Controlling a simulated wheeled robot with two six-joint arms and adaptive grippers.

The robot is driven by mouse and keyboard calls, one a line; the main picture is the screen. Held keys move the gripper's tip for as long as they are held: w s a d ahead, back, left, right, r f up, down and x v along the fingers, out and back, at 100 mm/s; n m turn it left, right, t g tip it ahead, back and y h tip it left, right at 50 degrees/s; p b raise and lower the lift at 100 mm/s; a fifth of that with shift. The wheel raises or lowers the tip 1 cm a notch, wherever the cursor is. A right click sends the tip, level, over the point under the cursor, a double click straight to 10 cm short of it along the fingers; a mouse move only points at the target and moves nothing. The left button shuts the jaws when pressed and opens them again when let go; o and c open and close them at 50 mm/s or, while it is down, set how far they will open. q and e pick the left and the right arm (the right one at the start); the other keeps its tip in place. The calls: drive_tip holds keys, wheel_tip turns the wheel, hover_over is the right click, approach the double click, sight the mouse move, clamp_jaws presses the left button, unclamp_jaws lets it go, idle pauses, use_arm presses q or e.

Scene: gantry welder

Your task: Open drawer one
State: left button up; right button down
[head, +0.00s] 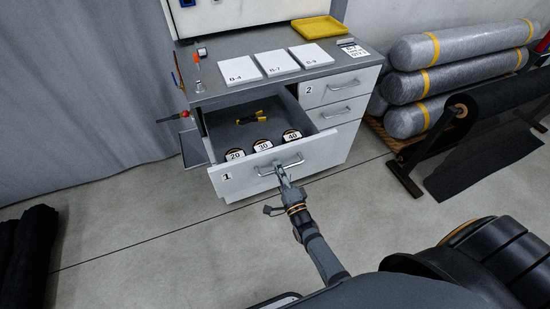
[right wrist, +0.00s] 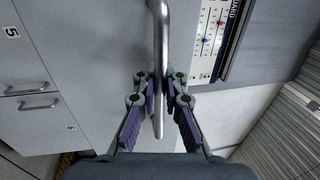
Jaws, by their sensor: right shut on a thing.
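Drawer one (head: 235,182), with a white front marked 1, is pulled out of the grey workbench cabinet. Its inside shows: round items labelled 20, 30 and 40 stand behind the front, and a yellow-handled tool lies farther back. My right gripper (head: 281,172) is at the drawer's metal bar handle (head: 292,162). In the right wrist view its fingers (right wrist: 160,93) are closed on either side of the handle bar (right wrist: 158,40). My left gripper is not in view.
Drawer 2 (head: 314,92) and the drawer below it are shut. White cards (head: 277,62) and a yellow tray (head: 317,27) lie on the bench top. Bare floor (head: 150,230) lies front left.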

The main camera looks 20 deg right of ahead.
drive_tip(key=shift+s+f, duration=0.15)
drive_tip(key=shift+s, duration=0.1)
drive_tip(key=c, duration=1.4)
unclamp_jaws()
drive_tip(key=shift+c, duration=0.2)
drive_tip(key=s+f, duration=0.2)
drive_tip(key=s, duration=0.9)
drive_tip(key=shift+s+d, duration=0.2)
drive_tip(key=shift+s, duration=0.15)
